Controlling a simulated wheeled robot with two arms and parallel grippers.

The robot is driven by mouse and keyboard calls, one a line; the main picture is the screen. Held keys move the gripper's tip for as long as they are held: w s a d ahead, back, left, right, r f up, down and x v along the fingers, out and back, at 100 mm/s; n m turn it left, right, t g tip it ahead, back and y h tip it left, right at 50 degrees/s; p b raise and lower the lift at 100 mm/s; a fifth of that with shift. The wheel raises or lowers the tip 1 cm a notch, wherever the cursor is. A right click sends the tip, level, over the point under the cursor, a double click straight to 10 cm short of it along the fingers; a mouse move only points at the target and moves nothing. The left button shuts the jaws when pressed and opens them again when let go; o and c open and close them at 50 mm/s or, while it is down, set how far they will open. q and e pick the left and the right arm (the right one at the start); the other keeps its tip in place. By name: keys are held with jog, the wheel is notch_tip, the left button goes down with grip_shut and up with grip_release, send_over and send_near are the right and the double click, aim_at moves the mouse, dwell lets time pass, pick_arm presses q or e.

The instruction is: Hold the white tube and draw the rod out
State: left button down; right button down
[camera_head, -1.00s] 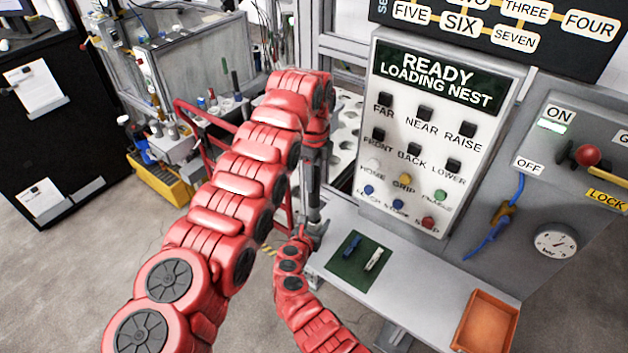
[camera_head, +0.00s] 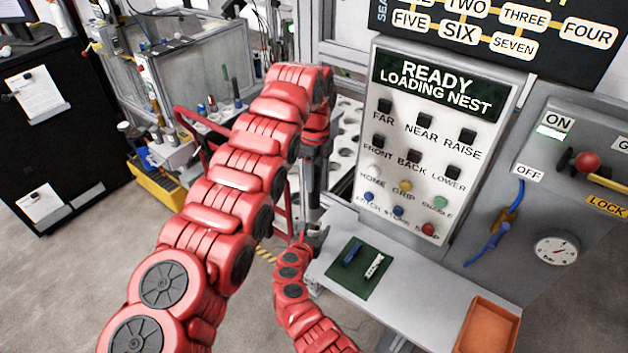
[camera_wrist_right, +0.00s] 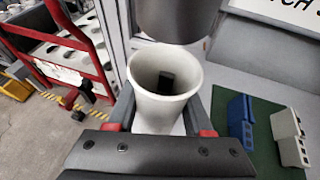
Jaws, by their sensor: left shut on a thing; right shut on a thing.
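The white tube (camera_wrist_right: 165,112) stands open end up in the right wrist view, between the fingers of my right gripper (camera_wrist_right: 168,118), which is shut on it. A small dark block shows inside its mouth. The rod (camera_wrist_right: 178,18), a thick dark grey cylinder, hangs above the tube; its lower end shows by the far rim, outside the opening. In the head view my left gripper (camera_head: 315,155) points down with the grey rod below it, shut on it. My right gripper (camera_head: 308,238) is lower, by the table's left edge; the tube is hard to make out there.
A grey table (camera_head: 400,285) carries a green mat (camera_head: 372,277) with a blue clip (camera_head: 351,251) and a white clip (camera_head: 374,266). An orange tray (camera_head: 488,328) lies at the right front. The button panel (camera_head: 430,140) stands behind. A red frame (camera_wrist_right: 70,55) is left of the tube.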

dwell(0.4)
jog(key=shift+c, duration=1.1)
grip_release()
